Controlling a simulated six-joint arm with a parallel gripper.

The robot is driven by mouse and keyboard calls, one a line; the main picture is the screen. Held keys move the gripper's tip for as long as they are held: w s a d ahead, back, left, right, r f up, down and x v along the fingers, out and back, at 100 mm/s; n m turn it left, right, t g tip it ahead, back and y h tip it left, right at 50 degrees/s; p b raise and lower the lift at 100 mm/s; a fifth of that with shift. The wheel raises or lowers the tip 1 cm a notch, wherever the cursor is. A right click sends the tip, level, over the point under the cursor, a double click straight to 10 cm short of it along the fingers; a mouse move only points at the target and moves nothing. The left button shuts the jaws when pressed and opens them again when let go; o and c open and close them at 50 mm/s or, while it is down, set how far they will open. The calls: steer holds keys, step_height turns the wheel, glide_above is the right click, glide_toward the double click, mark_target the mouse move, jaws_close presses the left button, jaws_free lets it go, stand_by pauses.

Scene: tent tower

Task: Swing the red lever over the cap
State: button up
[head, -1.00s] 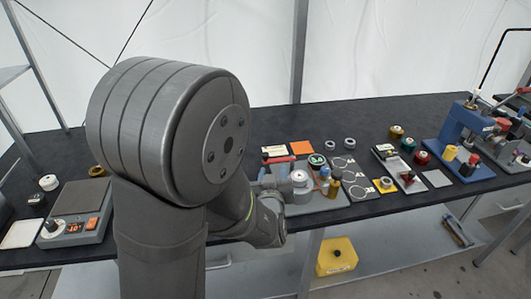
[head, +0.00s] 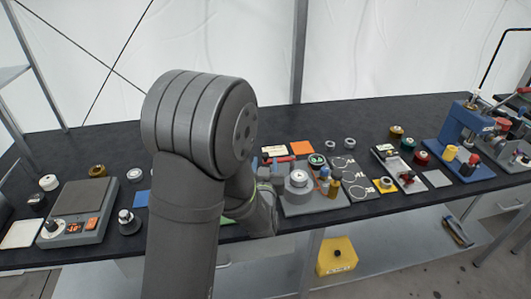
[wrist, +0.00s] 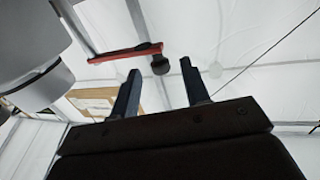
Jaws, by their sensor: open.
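The red lever (wrist: 125,52) shows in the wrist view as a thin red bar ending in a black knob (wrist: 160,64). The knob is just beyond my gripper (wrist: 160,78), in line with the gap between the two fingertips. The fingers are apart and nothing is clamped. A white and grey round part (wrist: 35,75), likely the cap on its holder, fills the left of the wrist view. In the head view the capped part (head: 299,179) stands on a grey fixture (head: 310,208), with the red lever (head: 279,160) behind it. My arm mostly hides the gripper there.
A scale (head: 75,215) stands at the left of the dark table.

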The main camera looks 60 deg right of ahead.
steer(key=x, duration=0.6)
jaws_close()
